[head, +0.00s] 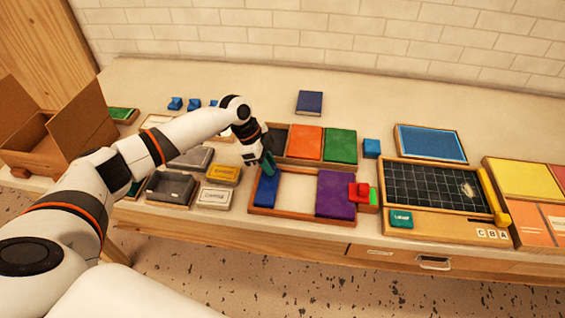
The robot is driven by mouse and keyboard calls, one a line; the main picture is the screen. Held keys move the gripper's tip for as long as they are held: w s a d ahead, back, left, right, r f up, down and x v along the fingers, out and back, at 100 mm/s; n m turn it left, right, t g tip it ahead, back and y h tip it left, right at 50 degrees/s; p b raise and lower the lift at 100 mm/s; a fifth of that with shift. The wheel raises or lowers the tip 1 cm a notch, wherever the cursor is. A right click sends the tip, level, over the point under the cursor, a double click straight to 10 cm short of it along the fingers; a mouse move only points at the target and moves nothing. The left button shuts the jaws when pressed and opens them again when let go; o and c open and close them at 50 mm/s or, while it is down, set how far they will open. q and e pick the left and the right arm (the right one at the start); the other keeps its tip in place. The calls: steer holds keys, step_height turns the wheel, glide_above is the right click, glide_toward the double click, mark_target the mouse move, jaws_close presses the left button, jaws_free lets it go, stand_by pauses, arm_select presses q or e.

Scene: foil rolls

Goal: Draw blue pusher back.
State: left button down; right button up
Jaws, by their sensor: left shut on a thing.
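The blue pusher (266,190) appears to be the blue block at the left end of the front row of a wooden tray (285,211). A bare pale gap lies to its right, then a purple block (335,194). My left gripper (267,166) reaches down over the blue pusher from behind and is shut on its upper part. The fingers hide some of that part, and the exact grip is small and hard to see. My right gripper is not in view.
Small boxes (222,174) stand to the left. A gridded black board (435,187) lies to the right.

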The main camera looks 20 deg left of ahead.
arm_select(q)
steer(key=shift+a, duration=0.2)
steer(key=c, duration=1.2)
jaws_free()
steer(key=shift+s+a, duration=0.1)
steer(key=shift+r, duration=0.2)
steer(key=b+v, duration=0.3)
steer(key=v, duration=0.8)
steer(key=shift+r, duration=0.35)
steer(key=shift+s+a, duration=0.1)
steer(key=shift+a, duration=0.05)
